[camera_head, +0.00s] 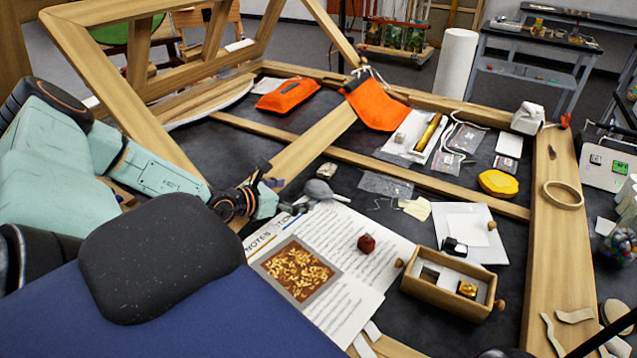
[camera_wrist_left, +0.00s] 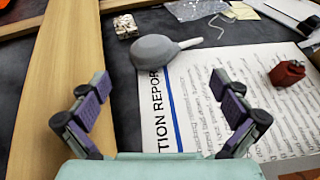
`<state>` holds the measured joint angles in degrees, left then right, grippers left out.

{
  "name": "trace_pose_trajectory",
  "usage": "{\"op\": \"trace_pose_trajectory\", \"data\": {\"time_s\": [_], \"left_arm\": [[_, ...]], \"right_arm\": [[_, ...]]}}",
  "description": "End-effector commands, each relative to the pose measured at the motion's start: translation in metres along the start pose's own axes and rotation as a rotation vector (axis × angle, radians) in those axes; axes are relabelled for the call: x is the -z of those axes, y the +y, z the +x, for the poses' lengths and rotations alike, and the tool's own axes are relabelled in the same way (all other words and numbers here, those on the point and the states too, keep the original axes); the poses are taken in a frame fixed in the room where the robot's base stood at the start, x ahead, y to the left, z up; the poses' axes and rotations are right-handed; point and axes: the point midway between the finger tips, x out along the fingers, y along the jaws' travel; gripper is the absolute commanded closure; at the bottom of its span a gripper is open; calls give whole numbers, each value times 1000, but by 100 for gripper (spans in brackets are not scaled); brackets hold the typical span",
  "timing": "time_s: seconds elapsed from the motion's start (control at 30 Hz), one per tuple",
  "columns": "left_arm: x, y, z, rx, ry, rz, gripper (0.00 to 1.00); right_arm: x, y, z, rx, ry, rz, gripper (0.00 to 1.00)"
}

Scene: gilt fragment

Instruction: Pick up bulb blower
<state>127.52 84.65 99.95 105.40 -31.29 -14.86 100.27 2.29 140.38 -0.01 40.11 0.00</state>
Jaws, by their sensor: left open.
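The bulb blower (camera_head: 318,189) is a grey rounded bulb with a thin pale nozzle. It lies on the dark surface at the top edge of the printed sheets, and it also shows in the left wrist view (camera_wrist_left: 155,50) with its nozzle pointing right. My left gripper (camera_head: 283,196) is open and empty. In the left wrist view its two purple-padded fingers (camera_wrist_left: 160,98) are spread wide, with the bulb beyond them, roughly between their lines. I see no contact with the bulb. My right gripper is not in view.
Printed sheets (camera_head: 345,235) lie just right of the blower, with a dark red block (camera_head: 366,243) on them. A wooden beam (camera_wrist_left: 60,80) runs along the left. A small speckled block (camera_wrist_left: 125,26) sits near the bulb. A wooden box (camera_head: 449,284) stands at front right.

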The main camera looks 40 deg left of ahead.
Motion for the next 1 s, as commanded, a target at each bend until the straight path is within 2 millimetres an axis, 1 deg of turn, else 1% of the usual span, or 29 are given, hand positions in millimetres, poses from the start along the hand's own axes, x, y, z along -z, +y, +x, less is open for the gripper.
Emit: {"op": "trace_pose_trajectory", "data": {"time_s": [0.03, 0.3, 0.5, 0.73, 1.0], "left_arm": [[3, 0, 6, 2, 0, 4, 0], [3, 0, 29, 1, 0, 6, 0], [2, 0, 41, 1, 0, 4, 0], [1, 1, 48, 1, 0, 5, 0], [4, 4, 77, 2, 1, 8, 0]], "right_arm": [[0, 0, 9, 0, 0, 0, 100], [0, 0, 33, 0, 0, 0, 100], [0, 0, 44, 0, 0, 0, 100], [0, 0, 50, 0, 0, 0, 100], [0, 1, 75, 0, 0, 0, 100]]}}
